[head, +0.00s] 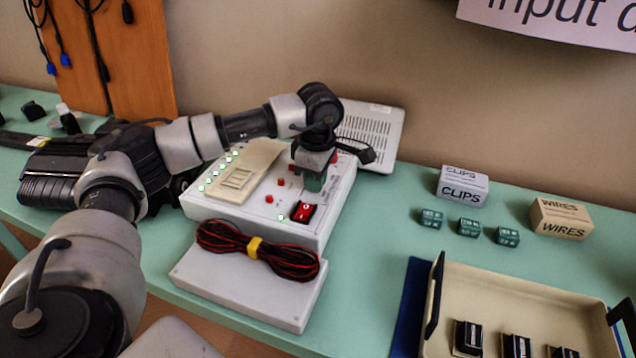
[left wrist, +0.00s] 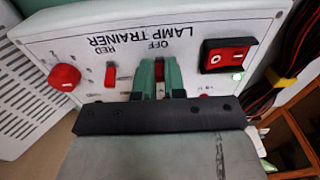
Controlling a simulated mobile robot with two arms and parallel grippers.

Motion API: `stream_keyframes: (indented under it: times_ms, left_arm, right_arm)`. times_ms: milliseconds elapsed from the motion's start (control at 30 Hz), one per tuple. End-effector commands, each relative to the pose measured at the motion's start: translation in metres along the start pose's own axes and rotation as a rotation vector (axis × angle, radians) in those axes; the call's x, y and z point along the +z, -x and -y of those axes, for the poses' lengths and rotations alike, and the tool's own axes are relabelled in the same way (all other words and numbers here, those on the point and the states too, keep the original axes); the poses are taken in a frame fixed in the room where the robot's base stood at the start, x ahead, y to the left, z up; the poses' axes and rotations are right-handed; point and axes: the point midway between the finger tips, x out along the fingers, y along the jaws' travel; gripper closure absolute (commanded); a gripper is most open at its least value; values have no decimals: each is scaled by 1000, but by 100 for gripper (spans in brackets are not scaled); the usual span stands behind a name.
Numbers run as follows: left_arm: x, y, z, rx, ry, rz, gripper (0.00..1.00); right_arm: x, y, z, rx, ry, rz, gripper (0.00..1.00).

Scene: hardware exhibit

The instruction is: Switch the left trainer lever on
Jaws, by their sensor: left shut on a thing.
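The lamp trainer (head: 235,218) is a white box with a sloped panel on the green table. In the left wrist view its panel (left wrist: 75,42) appears upside down, with the words LAMP TRAINER, OFF and RED. My left gripper (head: 314,184) points down onto the panel. In the left wrist view its green fingers (left wrist: 158,78) are shut around a small red lever (left wrist: 159,71) below the OFF label, mostly hidden by the fingers. Another red lever (left wrist: 110,75) stands beside them under RED. My right gripper is not in view.
A red rocker switch (left wrist: 228,56) with a lit green lamp (left wrist: 237,77) and a red knob (left wrist: 64,77) flank the fingers. A red-black cable bundle (head: 258,250) lies in front. A cream tray (head: 480,285) and CLIPS (head: 462,187) and WIRES (head: 560,217) boxes stand right.

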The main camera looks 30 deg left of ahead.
Motion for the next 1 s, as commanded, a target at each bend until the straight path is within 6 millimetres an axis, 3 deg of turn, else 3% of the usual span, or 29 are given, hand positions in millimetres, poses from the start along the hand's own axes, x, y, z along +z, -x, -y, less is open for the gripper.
stream_keyframes:
  times_ms: [133, 233, 500, 1000]
  left_arm:
    - [-4, -2, 0, 1, 3, 107, 100]
    - [-6, -2, 0, 1, 2, 167, 100]
    - [-8, -1, 0, 2, 2, 272, 100]
    - [-9, 0, -1, 2, 0, 299, 100]
  right_arm:
    - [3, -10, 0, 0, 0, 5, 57]
    - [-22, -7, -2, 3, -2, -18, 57]
    - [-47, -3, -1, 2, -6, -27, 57]
    - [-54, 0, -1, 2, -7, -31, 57]
